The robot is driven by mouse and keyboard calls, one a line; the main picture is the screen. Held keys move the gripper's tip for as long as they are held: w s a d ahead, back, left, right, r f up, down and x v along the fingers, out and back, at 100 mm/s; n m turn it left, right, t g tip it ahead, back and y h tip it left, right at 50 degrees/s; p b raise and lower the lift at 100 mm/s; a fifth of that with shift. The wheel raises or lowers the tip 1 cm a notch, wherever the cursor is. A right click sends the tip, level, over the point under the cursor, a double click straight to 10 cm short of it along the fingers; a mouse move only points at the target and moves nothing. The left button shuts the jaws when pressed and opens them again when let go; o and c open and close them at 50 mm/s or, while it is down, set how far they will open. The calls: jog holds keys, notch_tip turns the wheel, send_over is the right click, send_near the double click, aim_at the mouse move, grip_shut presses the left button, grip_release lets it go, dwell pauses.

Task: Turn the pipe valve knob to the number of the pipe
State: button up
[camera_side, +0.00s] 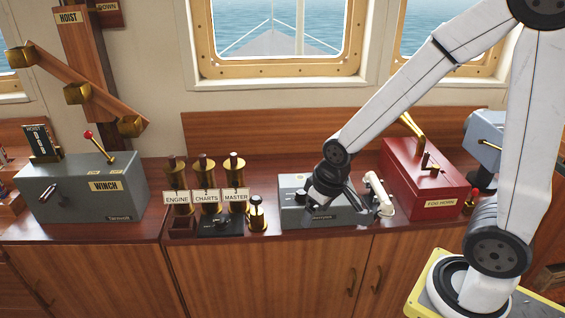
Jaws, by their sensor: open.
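Three brass voice pipes stand on the wooden counter, with white labels reading 1 ENGINE (177,198), 2 CHARTS (206,197) and 3 MASTER (236,195). A low black base (208,228) in front of them carries a small dark knob (222,221). Its pointer and markings are too small to read. My gripper (308,212) is open, pointing down over the front of a grey box, to the right of the pipes and apart from the knob. Its fingers are dark and small in this view, and I see nothing held between them.
The grey box (290,214) with a black dial sits beneath my gripper, with a white handset (379,194) beside it. A brass fitting (257,214) stands between pipes and box. A grey winch box (80,190) is left; a red fog horn box (425,180) is right.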

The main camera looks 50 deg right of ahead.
jog(key=w+a+f+m, duration=0.1)
jog(key=w+f, duration=0.1)
jog(key=w, duration=0.6)
jog(key=w+a+f+m, duration=0.1)
jog(key=w+f, duration=0.1)
jog(key=w, duration=0.6)
jog(key=m+t+h, duration=0.1)
jog(key=m+t, duration=0.1)
send_near(220, 220)
jog(key=w+f, duration=0.1)
jog(key=shift+a+f, duration=0.1)
jog(key=shift+f, duration=0.1)
jog(key=shift+w+f+g, duration=0.1)
jog(key=shift+f+g, duration=0.05)
jog(key=shift+g, duration=0.15)
jog(key=shift+d+x, duration=0.2)
jog(key=shift+x, duration=3.55)
grip_shut()
